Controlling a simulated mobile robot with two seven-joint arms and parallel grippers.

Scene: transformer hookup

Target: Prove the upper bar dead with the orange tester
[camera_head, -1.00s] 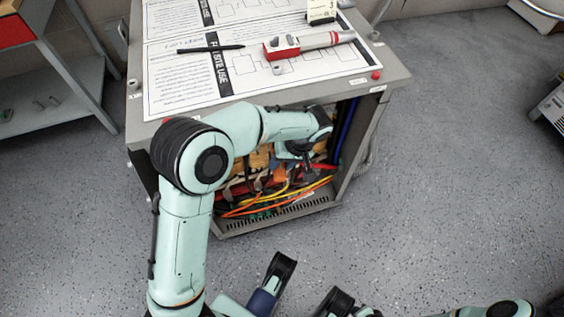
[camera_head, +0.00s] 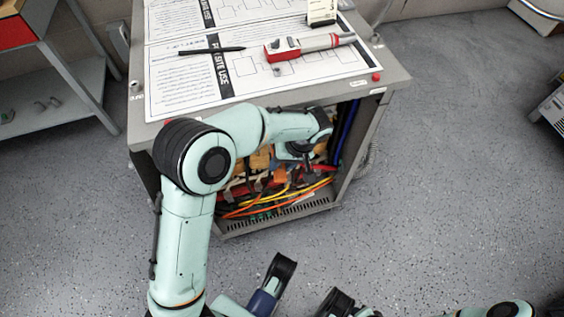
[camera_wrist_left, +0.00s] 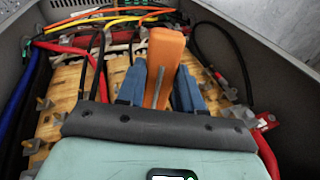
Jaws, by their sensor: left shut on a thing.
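My left gripper (camera_head: 300,152) reaches into the open front of the grey cabinet (camera_head: 392,72). In the left wrist view its blue fingers (camera_wrist_left: 160,92) are shut on the orange tester (camera_wrist_left: 164,55), which sticks out beyond them over the tan-backed wiring. The tester's far end lies near the dark cables; I cannot tell whether it touches anything. In the head view an orange piece (camera_head: 280,173) shows below the gripper, probably the tester. I cannot pick out the upper bar; the arm and cabinet top hide much of the inside.
Red (camera_wrist_left: 97,65), blue, black, yellow and orange cables crowd the cabinet between its side walls. On the cabinet top lie printed sheets (camera_head: 180,85), a black pen (camera_head: 212,50) and a red-and-grey tool (camera_head: 310,44).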

